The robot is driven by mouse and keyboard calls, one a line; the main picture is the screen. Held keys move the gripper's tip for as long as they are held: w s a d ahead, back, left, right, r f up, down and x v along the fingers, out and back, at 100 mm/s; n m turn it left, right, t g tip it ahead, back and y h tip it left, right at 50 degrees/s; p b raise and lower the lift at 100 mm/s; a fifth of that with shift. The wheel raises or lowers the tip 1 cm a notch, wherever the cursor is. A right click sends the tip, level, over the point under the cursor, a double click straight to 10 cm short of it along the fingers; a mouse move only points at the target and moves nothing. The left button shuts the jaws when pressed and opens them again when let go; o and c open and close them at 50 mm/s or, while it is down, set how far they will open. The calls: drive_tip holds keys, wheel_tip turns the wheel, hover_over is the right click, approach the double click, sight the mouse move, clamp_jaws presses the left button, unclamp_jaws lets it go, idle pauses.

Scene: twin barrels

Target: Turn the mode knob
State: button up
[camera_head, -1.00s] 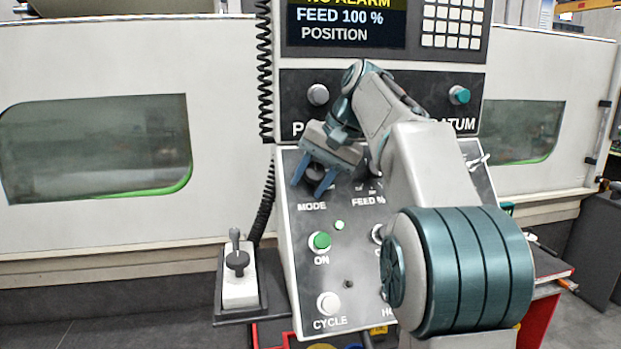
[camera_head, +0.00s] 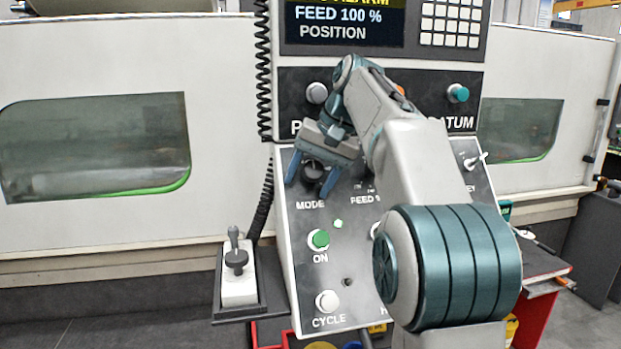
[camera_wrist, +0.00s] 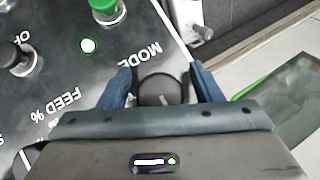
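The black mode knob (camera_head: 313,171) sits on the dark sloped panel (camera_head: 345,225), above the MODE label. In the wrist view the knob (camera_wrist: 160,90) lies between my two blue fingers, with a light pointer mark on its face. My gripper (camera_head: 311,188) is open around the knob, one finger on each side. In the wrist view gaps show between the knob and the fingers of my gripper (camera_wrist: 158,84).
The green ON button (camera_head: 318,239), a lit green lamp (camera_head: 338,224) and the white CYCLE button (camera_head: 327,301) sit below the knob. A joystick box (camera_head: 238,285) stands left of the panel. A coiled black cable (camera_head: 264,70) hangs at the panel's left edge. My arm covers much of the panel's right.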

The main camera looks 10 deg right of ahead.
sight(315, 169)
drive_tip(key=shift+v, duration=3.75)
drive_tip(key=shift+t+h, duration=0.3)
drive_tip(key=shift+h, duration=0.6)
drive_tip(key=s+f+b, duration=0.1)
drive_tip(key=s+f, duration=0.2)
drive_tip(key=f, duration=0.1)
drive_tip(key=s+a+f+b, duration=0.1)
drive_tip(key=s+f, duration=0.2)
drive_tip(key=f, duration=0.2)
drive_tip(key=s+a+f+b, duration=0.1)
drive_tip(key=s+f, duration=0.2)
drive_tip(key=f, duration=0.1)
drive_tip(key=shift+a+f, duration=0.2)
drive_tip(key=shift+f, duration=0.2)
drive_tip(key=s+f+n+h+b, duration=0.1)
drive_tip(key=s+f, duration=0.7)
drive_tip(key=f, duration=0.4)
drive_tip(key=s+f+n+h+b, duration=0.1)
drive_tip(key=s+f+n+b, duration=0.1)
drive_tip(key=s+f, duration=0.6)
wheel_tip(315, 169, down, 4)
drive_tip(key=shift+s+d+r, duration=0.1)
drive_tip(key=shift+s+d, duration=0.1)
drive_tip(key=shift+s, duration=0.2)
